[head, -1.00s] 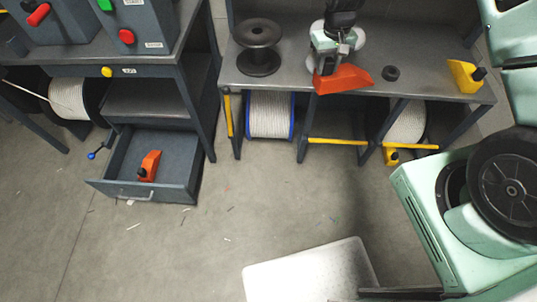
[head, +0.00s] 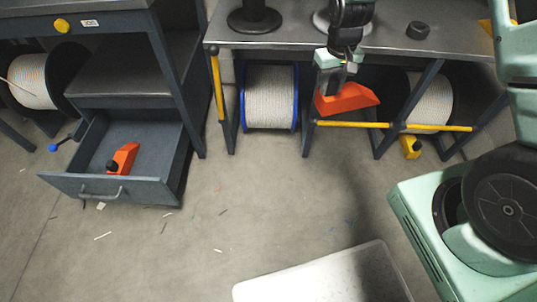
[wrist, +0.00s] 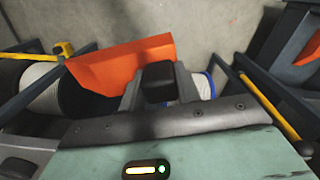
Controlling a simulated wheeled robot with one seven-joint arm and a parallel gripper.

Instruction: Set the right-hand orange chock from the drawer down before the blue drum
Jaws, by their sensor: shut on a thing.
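My gripper (head: 340,88) is shut on an orange chock (head: 350,99) and holds it in the air in front of the bench, right of the blue drum. The chock also shows in the wrist view (wrist: 122,66), with its black knob between the fingers. The blue drum (head: 270,97), a reel of pale rope with blue rims, stands under the bench at the middle; part of its rim shows in the wrist view (wrist: 211,85). Another orange chock (head: 124,158) lies in the open drawer (head: 92,188) at the left.
A yellow bar (head: 217,88) stands upright left of the blue drum, and another yellow bar (head: 440,128) runs across the bay at right. A yellow chock (head: 410,147) sits by the right reel. The floor (head: 255,185) before the blue drum is clear.

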